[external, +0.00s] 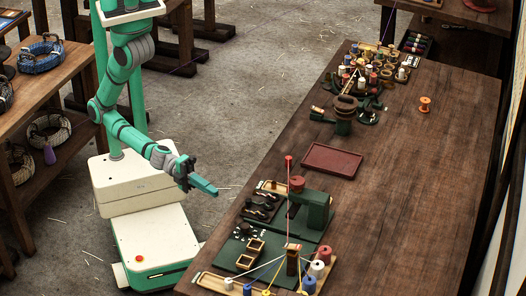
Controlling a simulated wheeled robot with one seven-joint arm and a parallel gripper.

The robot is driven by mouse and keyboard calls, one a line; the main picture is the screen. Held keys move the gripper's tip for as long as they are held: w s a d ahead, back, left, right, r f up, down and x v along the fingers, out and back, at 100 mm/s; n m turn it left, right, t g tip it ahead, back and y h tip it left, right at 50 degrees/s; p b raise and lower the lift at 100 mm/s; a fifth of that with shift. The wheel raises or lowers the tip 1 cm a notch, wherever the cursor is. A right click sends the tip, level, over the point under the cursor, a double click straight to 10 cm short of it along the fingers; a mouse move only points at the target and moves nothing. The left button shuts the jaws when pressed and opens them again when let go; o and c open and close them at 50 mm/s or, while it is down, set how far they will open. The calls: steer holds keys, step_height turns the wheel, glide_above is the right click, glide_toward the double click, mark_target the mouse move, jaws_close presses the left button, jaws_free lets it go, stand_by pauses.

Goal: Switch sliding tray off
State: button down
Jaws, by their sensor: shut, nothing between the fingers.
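My gripper (207,188) is shut and empty. It hangs in the air off the left edge of the wooden table, apart from everything on it. A shallow dark red tray (332,160) lies flat on the table, to the right of my gripper. A green machine (312,208) with a dark red spool on it stands nearer the camera on a green base. I cannot tell which thing is the sliding tray, and no switch or its position is clear at this size.
The table (410,180) is bare on its right side. Spools and cords crowd its near end, and a rack of spools (373,68) stands at the far end. An orange spool (424,104) stands alone. Shelves with rope coils (40,57) stand at the left.

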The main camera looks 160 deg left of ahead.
mark_target(262, 203)
steer(key=x, duration=0.5)
steer(key=a+x, duration=0.1)
steer(key=x, duration=0.1)
steer(key=shift+a, duration=0.2)
steer(key=shift+w+a, duration=0.2)
steer(key=shift+a, duration=0.75)
steer(key=shift+w, duration=0.1)
steer(key=shift+w+a, duration=1.1)
steer(key=shift+a, duration=0.1)
